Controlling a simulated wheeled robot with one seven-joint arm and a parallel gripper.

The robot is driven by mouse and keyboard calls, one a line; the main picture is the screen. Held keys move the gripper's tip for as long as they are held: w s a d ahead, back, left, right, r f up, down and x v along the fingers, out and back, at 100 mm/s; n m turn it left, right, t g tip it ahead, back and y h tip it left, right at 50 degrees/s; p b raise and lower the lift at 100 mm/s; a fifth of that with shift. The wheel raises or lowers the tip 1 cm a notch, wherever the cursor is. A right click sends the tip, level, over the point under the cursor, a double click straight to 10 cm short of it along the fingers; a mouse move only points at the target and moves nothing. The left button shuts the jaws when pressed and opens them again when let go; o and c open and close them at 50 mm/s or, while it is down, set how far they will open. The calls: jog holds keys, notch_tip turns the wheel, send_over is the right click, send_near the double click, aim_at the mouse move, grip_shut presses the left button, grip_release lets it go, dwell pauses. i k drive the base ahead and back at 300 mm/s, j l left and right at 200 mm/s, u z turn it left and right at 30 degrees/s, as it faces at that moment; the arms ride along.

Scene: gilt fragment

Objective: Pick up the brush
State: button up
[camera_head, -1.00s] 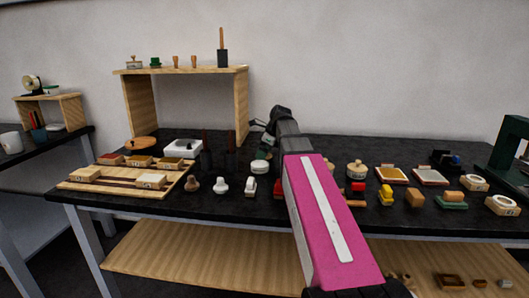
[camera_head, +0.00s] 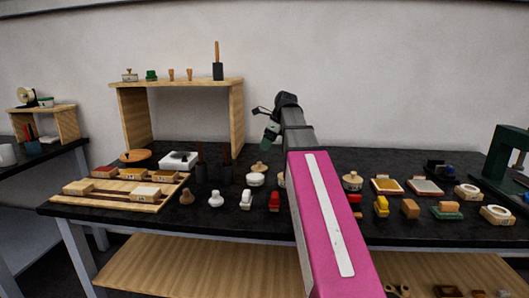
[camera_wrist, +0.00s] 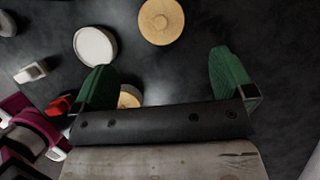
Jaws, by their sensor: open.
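A tall item with a thin orange-brown handle, which may be the brush (camera_head: 217,54), stands upright in a dark block or cup (camera_head: 218,71) on the wooden shelf at the back left. Two dark upright items (camera_head: 200,165) (camera_head: 227,160) stand on the black table below; I cannot tell if either is a brush. My gripper (camera_head: 270,135) is above the table, right of the shelf and lower than its top. In the wrist view its green fingers (camera_wrist: 166,85) are apart with nothing held between them. A round wooden piece (camera_wrist: 130,97) shows beyond and below the fingers.
The wooden shelf (camera_head: 180,84) also carries small stamps and pegs. The black table (camera_head: 330,165) holds several small stamps, round lids (camera_head: 352,181), ink pads (camera_head: 386,186) and a wooden tray (camera_head: 115,199). A dark green press (camera_head: 505,155) stands at the right. The wall behind is bare.

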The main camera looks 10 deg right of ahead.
aim_at(246, 204)
jog(key=k+j, duration=0.25)
jog(key=k, duration=0.25)
jog(key=k+j, duration=0.2)
jog(key=k, duration=0.25)
jog(key=k+j, duration=0.25)
jog(key=k, duration=0.25)
